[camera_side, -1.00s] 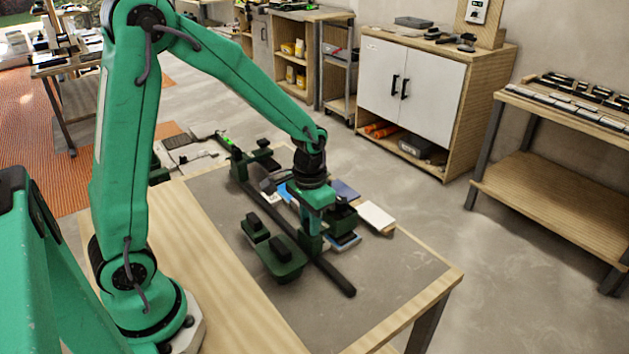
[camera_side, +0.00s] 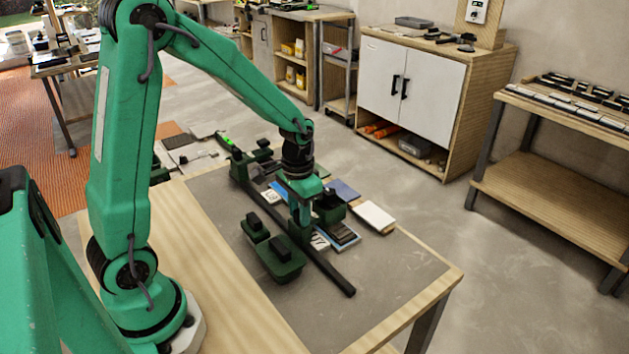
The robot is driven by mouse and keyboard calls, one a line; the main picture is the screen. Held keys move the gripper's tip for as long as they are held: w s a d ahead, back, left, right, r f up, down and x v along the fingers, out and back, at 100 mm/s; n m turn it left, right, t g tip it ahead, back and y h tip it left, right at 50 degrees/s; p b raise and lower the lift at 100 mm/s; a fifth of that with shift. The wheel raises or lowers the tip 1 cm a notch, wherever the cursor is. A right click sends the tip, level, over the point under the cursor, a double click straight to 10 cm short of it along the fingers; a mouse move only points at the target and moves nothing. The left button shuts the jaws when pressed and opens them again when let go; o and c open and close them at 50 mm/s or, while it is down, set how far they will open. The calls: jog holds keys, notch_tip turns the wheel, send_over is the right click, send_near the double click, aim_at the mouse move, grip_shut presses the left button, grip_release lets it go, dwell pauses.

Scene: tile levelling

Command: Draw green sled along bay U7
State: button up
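A dark green sled-like body with black blocks on top (camera_side: 276,262) lies on the near-left side of a long black rail (camera_side: 335,279). My gripper (camera_side: 300,236) points down over the rail, just right of this body. Its fingertips are small and dark against the rail, so I cannot tell their opening or whether they touch anything. Another dark green block (camera_side: 331,207) stands just right of my gripper. I cannot tell whether the two green parts are joined behind my gripper. The rail runs from back left to front right. I see no legible U7 label.
Blue and dark tiles (camera_side: 343,190) and a white tile (camera_side: 374,216) lie right of the rail. A dark green clamp-like piece (camera_side: 262,151) and a green light (camera_side: 227,141) are at the rail's far end. The grey mat (camera_side: 400,265) is bare at the front right.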

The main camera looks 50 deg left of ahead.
jog(key=shift+o, duration=0.7)
jog(key=shift+r, duration=3.45)
jog(key=shift+r, duration=0.1)
jog(key=shift+s+d+r, duration=0.2)
jog(key=shift+s+r, duration=0.1)
jog(key=shift+r, duration=0.15)
jog(key=s+d+r+t, duration=0.2)
jog(key=s+r, duration=0.2)
jog(key=s, duration=0.2)
jog(key=s+d+r+t, duration=0.2)
jog(key=s+r+t, duration=0.1)
jog(key=s+r, duration=0.2)
jog(key=shift+s+d+r+t, duration=0.15)
jog(key=shift+s+d+t, duration=0.2)
jog(key=shift+s, duration=0.6)
